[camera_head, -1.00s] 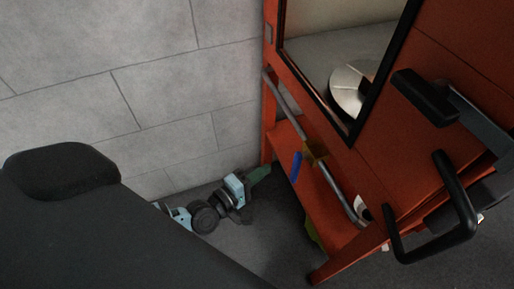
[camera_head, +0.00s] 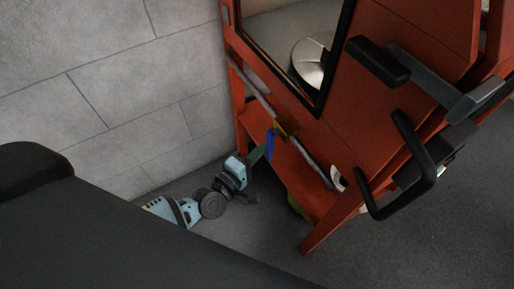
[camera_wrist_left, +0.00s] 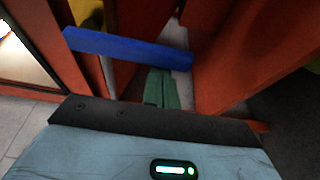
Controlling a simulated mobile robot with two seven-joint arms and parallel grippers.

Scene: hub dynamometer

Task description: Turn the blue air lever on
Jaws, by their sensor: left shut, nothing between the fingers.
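The blue air lever (camera_head: 270,146) hangs down from a brass valve (camera_head: 281,127) on a grey pipe along the red machine's side. My left gripper (camera_head: 258,151) has green fingers, held together and empty, just left of the lever in the head view. In the left wrist view the lever (camera_wrist_left: 125,47) runs as a long blue bar across the picture, just beyond the green fingertips (camera_wrist_left: 161,74). I cannot tell whether they touch it. The valve is not clear in the wrist view.
A grey block wall (camera_head: 120,80) stands close on the left. Dark floor (camera_head: 450,240) is clear at lower right.

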